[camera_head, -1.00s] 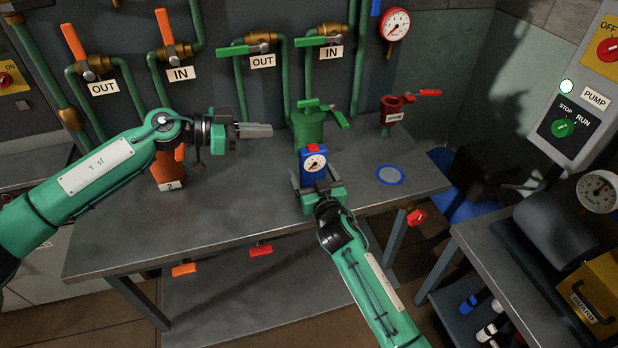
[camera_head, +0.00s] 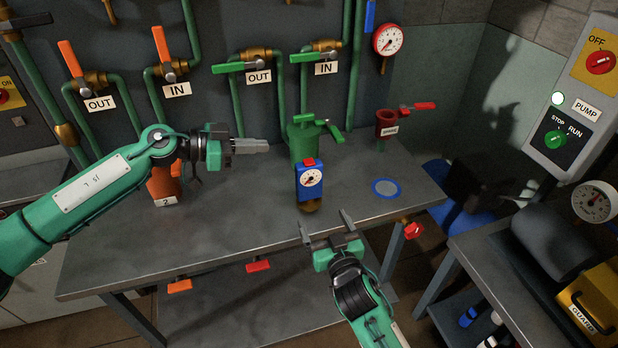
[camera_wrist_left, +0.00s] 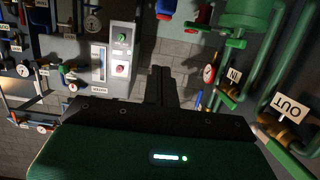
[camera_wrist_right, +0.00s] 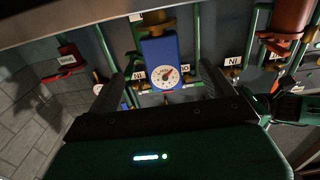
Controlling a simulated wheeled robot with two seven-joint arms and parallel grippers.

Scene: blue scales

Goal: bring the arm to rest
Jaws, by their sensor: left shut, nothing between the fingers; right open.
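My right gripper (camera_head: 328,228) is open and empty at the front edge of the bench, with the blue gauge (camera_head: 310,180) beyond its fingers and apart from them. The gauge has a round white dial and a red top, and stands in front of the green vessel (camera_head: 304,146). It also shows between the open fingers in the right wrist view (camera_wrist_right: 162,62). My left gripper (camera_head: 266,146) is shut and empty above the bench, pointing right. The left arm partly covers an orange vessel (camera_head: 163,186) marked 2.
The grey bench (camera_head: 240,215) has clear surface around the blue gauge. A blue-ringed disc (camera_head: 386,188) and a red funnel piece (camera_head: 387,122) are at its right. Pipes with valves stand behind. A side table with a yellow guard box (camera_head: 592,300) is at the right.

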